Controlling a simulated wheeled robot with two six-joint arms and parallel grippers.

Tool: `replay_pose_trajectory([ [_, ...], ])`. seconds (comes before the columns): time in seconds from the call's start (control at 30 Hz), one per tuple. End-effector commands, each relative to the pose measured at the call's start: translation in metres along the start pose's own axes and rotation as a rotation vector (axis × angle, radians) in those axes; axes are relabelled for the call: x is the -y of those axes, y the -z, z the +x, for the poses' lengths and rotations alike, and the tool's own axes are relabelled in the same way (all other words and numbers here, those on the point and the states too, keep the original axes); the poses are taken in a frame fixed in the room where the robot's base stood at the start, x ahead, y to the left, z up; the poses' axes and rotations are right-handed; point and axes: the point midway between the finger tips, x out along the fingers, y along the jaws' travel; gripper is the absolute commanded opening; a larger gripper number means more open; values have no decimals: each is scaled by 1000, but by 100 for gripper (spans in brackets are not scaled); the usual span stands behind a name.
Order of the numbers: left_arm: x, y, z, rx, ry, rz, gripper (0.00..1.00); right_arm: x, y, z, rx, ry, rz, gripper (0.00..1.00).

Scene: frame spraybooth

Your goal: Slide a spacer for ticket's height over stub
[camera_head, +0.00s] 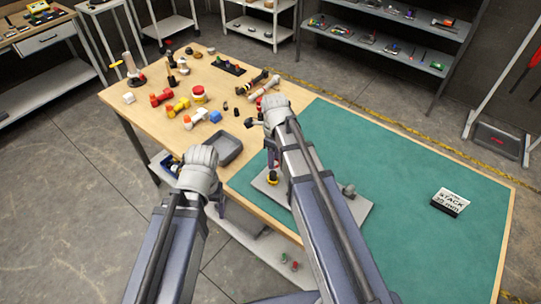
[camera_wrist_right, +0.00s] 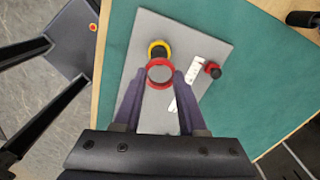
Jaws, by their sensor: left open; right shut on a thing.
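My right gripper (camera_wrist_right: 161,76) is shut on a red ring-shaped spacer (camera_wrist_right: 159,61), held between its fingertips over the grey plate. A yellow ring (camera_wrist_right: 153,46) sits on the plate just beyond the red one, around a dark centre that looks like the stub; it also shows in the head view (camera_head: 272,179). The height gap between the red and yellow rings is unclear. The ticket (camera_head: 451,201) stands on the green mat at the right and reads "STACK 35 mm". My left gripper (camera_head: 221,206) is open beside the table's front edge, its fingers mostly hidden.
The grey plate (camera_wrist_right: 200,35) also carries a red-and-black knob (camera_wrist_right: 212,70) and a white strip (camera_wrist_right: 194,72). A grey tray (camera_head: 226,148) lies to the left. Several coloured parts, including a red one (camera_head: 160,97), cover the wooden area. The green mat (camera_head: 400,170) is largely clear.

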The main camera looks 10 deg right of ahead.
Motion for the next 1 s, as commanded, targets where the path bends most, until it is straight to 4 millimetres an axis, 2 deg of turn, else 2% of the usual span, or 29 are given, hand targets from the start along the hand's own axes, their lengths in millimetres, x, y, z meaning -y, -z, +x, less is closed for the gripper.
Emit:
replay_pose_trajectory([
  [0.37,0,0,5,0,0,0,76,-2,-4,5,0,0,-11,0],
  [1.0,-4,2,43,0,0,-2,76,-2,-4,43,0,0,-10,0],
])
